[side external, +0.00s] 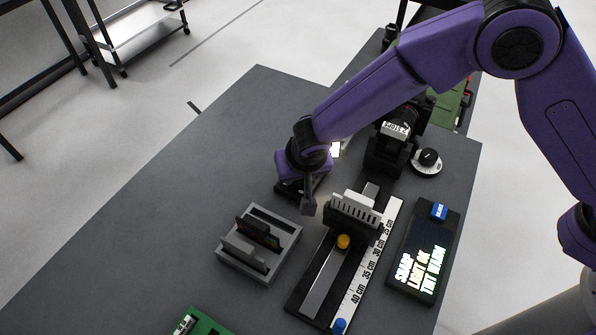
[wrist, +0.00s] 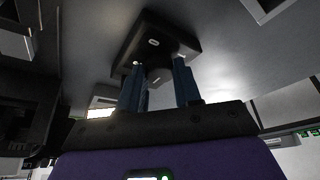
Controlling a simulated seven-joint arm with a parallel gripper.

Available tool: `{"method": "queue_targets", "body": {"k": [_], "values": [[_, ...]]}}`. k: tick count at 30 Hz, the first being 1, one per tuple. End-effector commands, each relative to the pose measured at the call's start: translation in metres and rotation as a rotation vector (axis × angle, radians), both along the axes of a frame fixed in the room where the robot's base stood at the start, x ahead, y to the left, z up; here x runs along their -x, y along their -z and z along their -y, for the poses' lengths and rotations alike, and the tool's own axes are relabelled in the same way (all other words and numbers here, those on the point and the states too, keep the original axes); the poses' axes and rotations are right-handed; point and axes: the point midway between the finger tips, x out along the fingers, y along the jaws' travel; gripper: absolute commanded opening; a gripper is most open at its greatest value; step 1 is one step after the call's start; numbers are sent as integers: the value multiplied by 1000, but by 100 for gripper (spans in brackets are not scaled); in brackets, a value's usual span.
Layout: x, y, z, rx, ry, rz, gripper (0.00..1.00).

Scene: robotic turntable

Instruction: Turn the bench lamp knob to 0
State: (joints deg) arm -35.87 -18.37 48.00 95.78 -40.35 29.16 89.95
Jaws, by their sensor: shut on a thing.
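In the wrist view the bench lamp knob (wrist: 158,76) is a small dark round knob on a black square base (wrist: 180,46). A light 0 mark shows on the base beyond the knob. A faint light line shows on the knob's near side, but I cannot read its exact setting. My gripper (wrist: 158,80) has its two bluish fingers on either side of the knob, shut on it. In the side view my gripper (side external: 309,196) is low over the bench at the black base (side external: 287,188); the knob is hidden there.
A grey slotted holder (side external: 240,262) stands in front of my gripper. A rail with a white ruler (side external: 366,262) lies to its right. A separate round dial (side external: 428,158) is at back right. The bench's left side is clear.

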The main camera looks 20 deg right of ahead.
Motion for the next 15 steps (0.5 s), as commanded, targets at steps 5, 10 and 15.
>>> {"method": "queue_targets", "body": {"k": [5, 10, 15], "values": [[1, -1, 0, 0, -53, 0, 3], [1, -1, 0, -1, -72, 1, 3], [1, -1, 0, -1, -74, 1, 3]]}}
